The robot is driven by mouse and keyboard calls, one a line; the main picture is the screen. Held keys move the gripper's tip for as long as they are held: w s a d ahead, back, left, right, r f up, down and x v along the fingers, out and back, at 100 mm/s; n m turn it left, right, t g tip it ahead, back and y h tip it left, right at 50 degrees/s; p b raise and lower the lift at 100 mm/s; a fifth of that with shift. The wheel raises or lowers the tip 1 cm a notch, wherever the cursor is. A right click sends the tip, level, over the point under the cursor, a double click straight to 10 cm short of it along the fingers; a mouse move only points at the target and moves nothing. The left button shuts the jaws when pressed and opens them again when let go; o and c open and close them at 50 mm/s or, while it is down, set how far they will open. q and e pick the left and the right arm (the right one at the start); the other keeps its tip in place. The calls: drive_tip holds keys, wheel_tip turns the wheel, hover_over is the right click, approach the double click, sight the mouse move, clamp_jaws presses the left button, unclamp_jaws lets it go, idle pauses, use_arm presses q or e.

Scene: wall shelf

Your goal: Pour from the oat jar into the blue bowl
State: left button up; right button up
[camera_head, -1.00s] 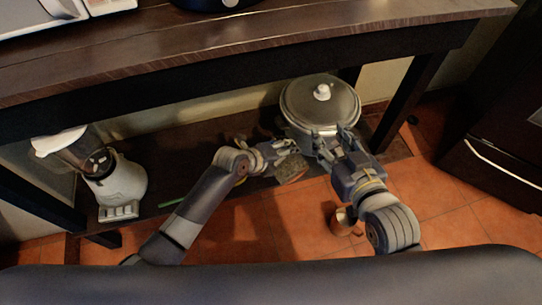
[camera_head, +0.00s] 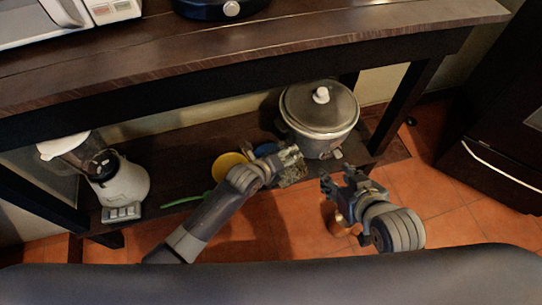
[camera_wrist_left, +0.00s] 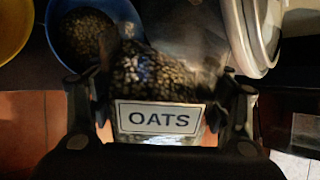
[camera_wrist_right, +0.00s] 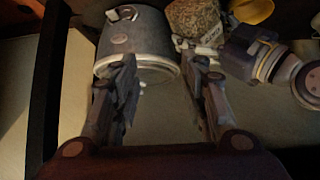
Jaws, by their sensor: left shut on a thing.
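The clear oat jar (camera_wrist_left: 158,80), labelled OATS and holding dark grains, is between the fingers of my left gripper (camera_wrist_left: 160,105), which is shut on it. It also shows in the head view (camera_head: 293,174) and right wrist view (camera_wrist_right: 195,20). The blue bowl (camera_wrist_left: 62,50) lies beyond the jar's mouth to the left and has grains in it; in the head view (camera_head: 265,149) it is mostly hidden behind my left gripper. I cannot tell whether grains are falling. My right gripper (camera_wrist_right: 158,95) is open and empty, in front of the pot in the head view (camera_head: 340,178).
A large lidded pot (camera_head: 322,108) stands on the low shelf right of the bowls. A yellow bowl (camera_head: 228,164) is left of the blue one. A blender (camera_head: 120,182) stands at the shelf's left end. A green object (camera_head: 182,201) lies near the front edge. The tabletop (camera_head: 200,58) overhangs the shelf.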

use_arm(q)
drive_tip(key=shift+s+d+f+t, duration=0.2)
drive_tip(key=shift+f+t, duration=0.1)
drive_tip(key=shift+f, duration=0.15)
drive_tip(key=shift+r+m+t+y, duration=0.15)
drive_tip(key=shift+m+t+y, duration=0.15)
drive_tip(key=shift+m, duration=0.1)
drive_tip(key=shift+s, duration=0.1)
